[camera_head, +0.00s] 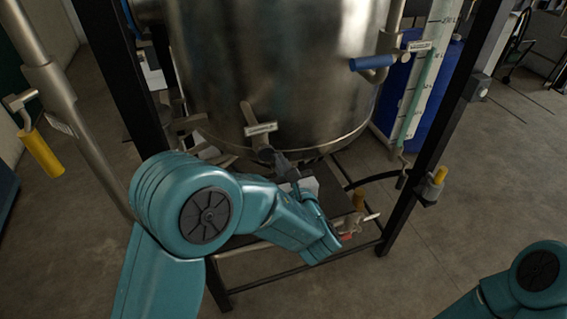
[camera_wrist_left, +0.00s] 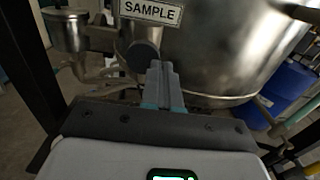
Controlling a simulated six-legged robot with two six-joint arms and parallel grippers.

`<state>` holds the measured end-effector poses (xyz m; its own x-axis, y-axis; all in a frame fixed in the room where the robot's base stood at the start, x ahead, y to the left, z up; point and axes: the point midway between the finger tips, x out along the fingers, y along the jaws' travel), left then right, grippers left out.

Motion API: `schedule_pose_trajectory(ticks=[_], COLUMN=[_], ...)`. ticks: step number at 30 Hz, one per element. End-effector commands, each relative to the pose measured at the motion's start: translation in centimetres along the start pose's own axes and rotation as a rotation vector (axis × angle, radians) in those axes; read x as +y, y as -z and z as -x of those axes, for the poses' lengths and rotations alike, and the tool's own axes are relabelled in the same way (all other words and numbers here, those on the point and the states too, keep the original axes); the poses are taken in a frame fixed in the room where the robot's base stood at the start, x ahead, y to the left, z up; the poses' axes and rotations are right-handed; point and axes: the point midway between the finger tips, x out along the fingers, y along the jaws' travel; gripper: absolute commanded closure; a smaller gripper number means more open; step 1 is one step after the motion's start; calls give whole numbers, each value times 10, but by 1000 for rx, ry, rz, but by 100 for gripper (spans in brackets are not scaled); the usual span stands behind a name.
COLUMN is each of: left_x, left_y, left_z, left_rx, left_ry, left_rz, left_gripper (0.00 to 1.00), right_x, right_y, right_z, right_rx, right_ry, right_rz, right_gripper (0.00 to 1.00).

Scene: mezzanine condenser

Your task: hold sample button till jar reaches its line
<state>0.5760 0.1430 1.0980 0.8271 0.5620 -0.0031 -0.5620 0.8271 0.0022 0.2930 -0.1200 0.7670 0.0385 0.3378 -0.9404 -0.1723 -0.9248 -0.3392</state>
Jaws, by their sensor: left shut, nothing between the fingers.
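The steel tank (camera_head: 280,70) carries a SAMPLE label (camera_wrist_left: 150,12), which is small in the head view (camera_head: 260,129). Just below the label is a dark round button (camera_wrist_left: 143,55); it also shows in the head view (camera_head: 266,154). My left gripper (camera_wrist_left: 159,68) is shut and empty, its fingertips right at the button's edge. It shows in the head view (camera_head: 282,163) just below the button. I cannot tell whether the tips touch or press it. I cannot make out the jar or its line; my left arm covers part of the area under the tank. My right gripper is out of view.
Black frame posts (camera_head: 440,120) flank the tank. A sight tube with a scale (camera_head: 415,95) and a blue drum (camera_head: 388,95) stand at the right. A blue-handled valve (camera_head: 372,63) and yellow handles (camera_head: 42,153) stick out.

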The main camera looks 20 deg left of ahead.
Motion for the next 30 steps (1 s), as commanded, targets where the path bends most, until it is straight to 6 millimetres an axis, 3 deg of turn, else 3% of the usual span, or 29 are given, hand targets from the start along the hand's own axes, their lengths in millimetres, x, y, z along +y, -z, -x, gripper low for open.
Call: schedule_pose_trajectory(ticks=[17,24,30], left_x=[4,4,3], left_y=[0,4,0], left_z=[-1,-19,-22], left_rx=[0,-2,1], left_ry=[3,1,3], left_rz=[-1,3,-1], left_gripper=[100,100,100], right_x=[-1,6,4], right_y=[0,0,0], right_z=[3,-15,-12], right_rx=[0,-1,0], right_ry=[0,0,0], right_rz=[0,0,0], right_gripper=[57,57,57])
